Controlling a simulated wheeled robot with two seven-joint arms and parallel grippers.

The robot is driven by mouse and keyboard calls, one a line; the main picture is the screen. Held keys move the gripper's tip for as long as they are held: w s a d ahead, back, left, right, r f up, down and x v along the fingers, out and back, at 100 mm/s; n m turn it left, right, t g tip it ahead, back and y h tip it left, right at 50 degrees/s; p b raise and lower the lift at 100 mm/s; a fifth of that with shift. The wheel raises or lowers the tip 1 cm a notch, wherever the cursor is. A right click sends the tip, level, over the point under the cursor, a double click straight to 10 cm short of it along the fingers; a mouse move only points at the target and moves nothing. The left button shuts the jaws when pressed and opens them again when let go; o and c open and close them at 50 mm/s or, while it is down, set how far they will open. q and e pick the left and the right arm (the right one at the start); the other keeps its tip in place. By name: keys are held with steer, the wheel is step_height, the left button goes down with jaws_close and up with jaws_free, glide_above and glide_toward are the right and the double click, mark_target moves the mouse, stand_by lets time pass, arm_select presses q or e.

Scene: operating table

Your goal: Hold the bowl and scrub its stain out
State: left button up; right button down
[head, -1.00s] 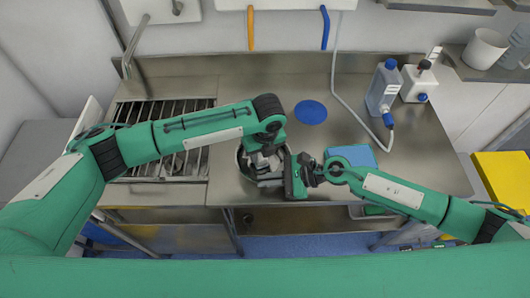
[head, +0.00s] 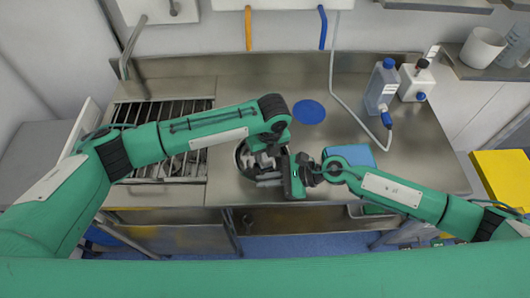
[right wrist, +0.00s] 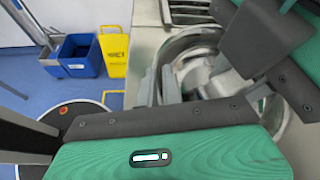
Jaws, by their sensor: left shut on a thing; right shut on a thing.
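The shiny metal bowl (head: 240,159) stands near the front edge of the steel counter, partly covered by my grippers. It also shows in the right wrist view (right wrist: 192,42). My left gripper (head: 264,165) reaches down into the bowl. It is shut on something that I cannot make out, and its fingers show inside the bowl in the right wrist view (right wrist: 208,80). My right gripper (head: 275,181) comes in from the right at the near side. In the right wrist view its fingers (right wrist: 159,86) are closed around the bowl's rim. The stain is not visible.
A blue disc (head: 309,111) and a blue pad (head: 349,156) lie on the counter (head: 330,110). A slatted drain (head: 185,112) is left. Bottles (head: 382,88) and a hose (head: 345,100) are back right. A yellow box (head: 500,172) stands far right.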

arm_select(q)
steer(key=shift+a, duration=0.35)
arm_select(e)
steer(key=shift+f, duration=0.1)
arm_select(q)
steer(key=shift+s+d+r, duration=0.15)
steer(key=shift+d+r, duration=0.05)
steer(key=shift+r, duration=1.6)
steer(key=shift+s+d+r, duration=0.1)
steer(key=shift+d+r, duration=0.05)
steer(key=shift+r, duration=1.6)
arm_select(e)
steer(key=c, duration=1.5)
jaws_free()
steer(key=shift+d, duration=0.1)
steer(key=v, duration=1.2)
arm_select(q)
steer(key=shift+f, duration=0.1)
